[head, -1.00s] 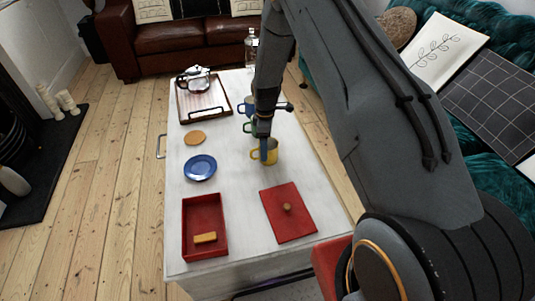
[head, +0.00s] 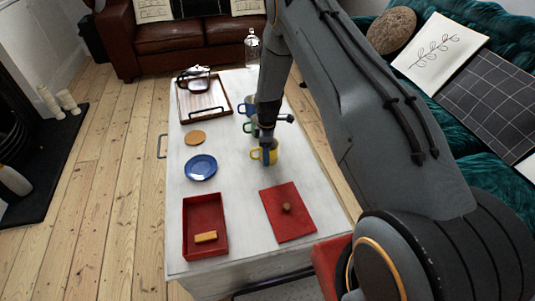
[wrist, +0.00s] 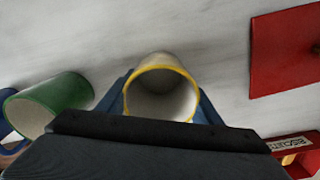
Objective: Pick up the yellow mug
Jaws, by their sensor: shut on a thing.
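The yellow mug (head: 274,154) is upright at the right side of the white table, its handle pointing left in the head view. My gripper (head: 266,155) reaches down onto it from above, shut on the mug. In the wrist view the mug (wrist: 160,72) shows its yellow rim and pale inside between my two blue fingers, one at each side. My wrist hides its near part. I cannot tell whether its base touches the table.
A green mug (head: 248,127) and a blue mug (head: 243,109) stand close behind. A blue saucer (head: 201,168) and cork coaster (head: 195,138) lie left. A red lid (head: 298,224) and red box (head: 189,242) are nearer. A wooden tray (head: 224,114) is at the back.

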